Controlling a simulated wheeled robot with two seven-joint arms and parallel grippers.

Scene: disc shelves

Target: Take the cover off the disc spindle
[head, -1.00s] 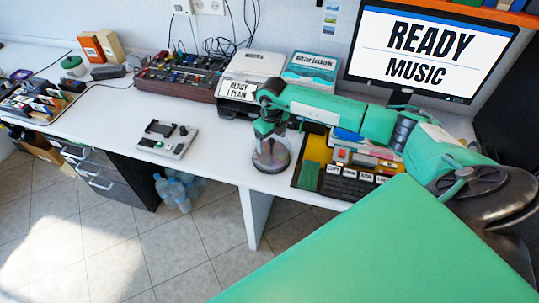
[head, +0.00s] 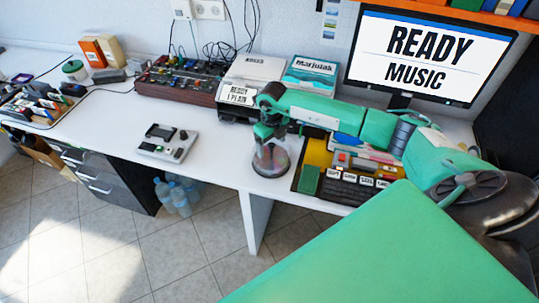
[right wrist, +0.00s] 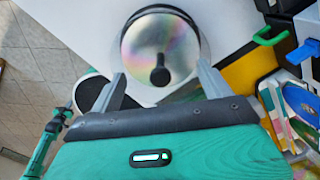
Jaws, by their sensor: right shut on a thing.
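The disc spindle stands near the front edge of the white desk, left of the keyed panel. Its clear cover (head: 270,158) surrounds it in the head view. My right gripper (head: 268,133) points down at the top of the cover and is shut on it. In the right wrist view the fingers of my right gripper (right wrist: 162,85) stand apart on both sides of a black knob or post. Beyond them shows a round, shiny, rainbow-tinted disc (right wrist: 150,42). The clear wall is hard to see, and I cannot tell whether the cover is lifted. My left gripper is not in view.
Right of the cover is the panel with labelled keys (head: 350,184). A printer (head: 237,95) stands behind, and a monitor (head: 425,55) at the back right. A small grey device (head: 167,143) sits to the left, with bare desk (head: 215,150) between.

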